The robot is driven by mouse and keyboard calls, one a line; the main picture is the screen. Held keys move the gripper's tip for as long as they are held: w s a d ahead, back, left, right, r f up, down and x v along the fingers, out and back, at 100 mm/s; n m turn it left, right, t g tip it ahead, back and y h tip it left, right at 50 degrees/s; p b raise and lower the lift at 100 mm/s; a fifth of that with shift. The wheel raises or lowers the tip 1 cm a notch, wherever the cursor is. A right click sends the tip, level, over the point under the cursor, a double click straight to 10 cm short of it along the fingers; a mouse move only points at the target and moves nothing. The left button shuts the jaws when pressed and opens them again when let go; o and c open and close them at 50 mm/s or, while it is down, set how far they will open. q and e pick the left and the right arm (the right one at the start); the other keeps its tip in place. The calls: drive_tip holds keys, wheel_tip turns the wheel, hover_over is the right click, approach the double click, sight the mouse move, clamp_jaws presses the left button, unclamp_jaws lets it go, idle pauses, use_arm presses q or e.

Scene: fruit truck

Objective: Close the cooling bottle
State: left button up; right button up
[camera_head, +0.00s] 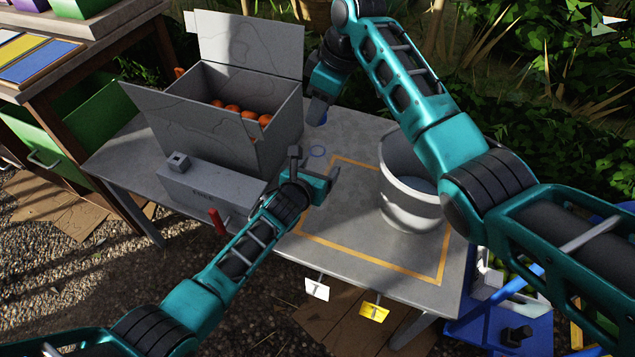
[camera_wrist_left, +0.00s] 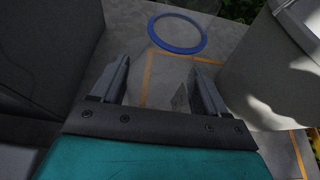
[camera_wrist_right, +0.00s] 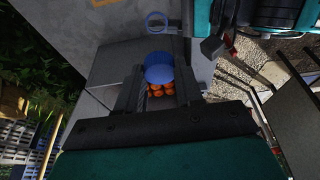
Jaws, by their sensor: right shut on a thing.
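My right gripper (camera_wrist_right: 160,95) is shut on a blue round lid (camera_wrist_right: 160,68). In the head view the lid (camera_head: 318,115) hangs at that gripper's tips, above the table's back edge beside the grey box. A blue ring (camera_head: 317,151), which looks like the cooling bottle's rim, is on the table; it shows larger in the left wrist view (camera_wrist_left: 178,33). The lid and ring are apart.
A grey open-flapped box (camera_head: 215,139) with several oranges (camera_head: 233,108) stands left of the ring. A long grey case (camera_head: 205,189) lies in front of it. A grey bucket (camera_head: 410,205) stands right. The yellow-outlined table area between ring and bucket is clear.

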use_arm(q)
drive_tip(key=c, duration=1)
drive_tip(key=shift+c, duration=0.2)
use_arm(e)
hover_over(312, 145)
drive_tip(key=d, duration=0.2)
drive_tip(key=shift+s+d+x, duration=0.1)
drive_tip(key=shift+d+x, duration=0.05)
drive_tip(key=shift+x, duration=0.65)
drive_tip(key=shift+s+d+x, duration=0.1)
drive_tip(key=shift+d+x, duration=0.05)
drive_tip(key=shift+x, duration=0.7)
drive_tip(key=shift+s+d+x, duration=0.1)
drive_tip(key=shift+d+x, duration=0.05)
drive_tip(key=shift+x, duration=0.65)
drive_tip(key=shift+w+f, duration=0.1)
drive_tip(key=shift+f, duration=0.2)
drive_tip(key=shift+f, duration=0.75)
drive_tip(key=shift+f, duration=0.6)
